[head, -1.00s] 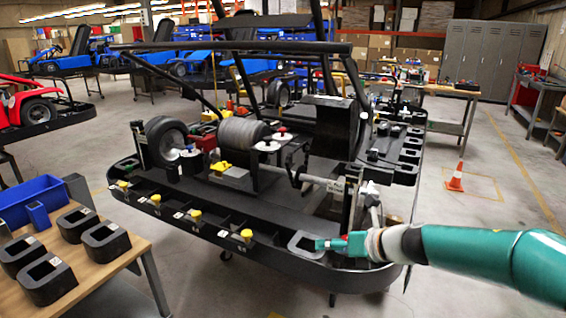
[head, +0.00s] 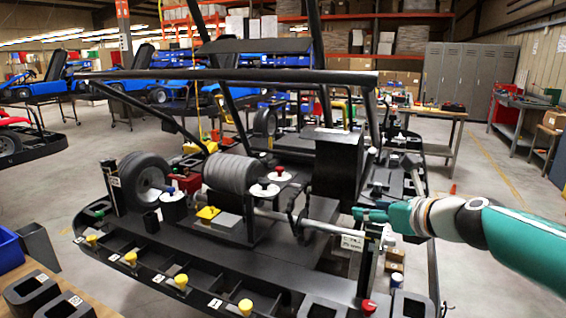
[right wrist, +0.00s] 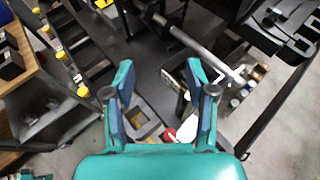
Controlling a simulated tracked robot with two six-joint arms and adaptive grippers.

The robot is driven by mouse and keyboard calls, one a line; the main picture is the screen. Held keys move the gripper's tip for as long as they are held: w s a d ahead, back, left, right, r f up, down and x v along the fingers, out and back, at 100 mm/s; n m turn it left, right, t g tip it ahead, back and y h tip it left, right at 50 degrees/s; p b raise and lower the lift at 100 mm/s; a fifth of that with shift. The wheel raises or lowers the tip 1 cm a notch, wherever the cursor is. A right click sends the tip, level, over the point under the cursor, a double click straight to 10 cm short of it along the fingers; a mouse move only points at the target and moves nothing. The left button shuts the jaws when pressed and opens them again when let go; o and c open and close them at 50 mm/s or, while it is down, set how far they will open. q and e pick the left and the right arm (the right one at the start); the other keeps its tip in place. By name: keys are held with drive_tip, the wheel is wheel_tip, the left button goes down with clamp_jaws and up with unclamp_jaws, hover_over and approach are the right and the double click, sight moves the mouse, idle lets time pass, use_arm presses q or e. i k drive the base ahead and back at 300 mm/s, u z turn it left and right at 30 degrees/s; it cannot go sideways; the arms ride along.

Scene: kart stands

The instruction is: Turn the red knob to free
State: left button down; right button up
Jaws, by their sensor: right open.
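A red knob (head: 368,305) sits on the kart stand's front rim (head: 320,306) at the bottom of the head view. Another red knob (head: 279,169) stands on a white disc near the middle of the kart. My right gripper (head: 368,214) is above and behind the front knob in the head view, apart from it. In the right wrist view its two fingers (right wrist: 160,95) are spread with nothing between them. A red knob (right wrist: 169,135) shows low between the fingers, partly hidden by a white part. My left gripper is out of view.
Several yellow knobs (head: 180,281) line the front rim to the left. A metal shaft (head: 320,230) and a black upright panel (head: 336,170) stand near my right gripper. A wooden table (head: 50,290) with black blocks is at lower left.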

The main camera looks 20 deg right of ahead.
sight(281, 171)
drive_tip(key=u, duration=0.05)
drive_tip(key=i, duration=0.9)
drive_tip(key=u, duration=0.05)
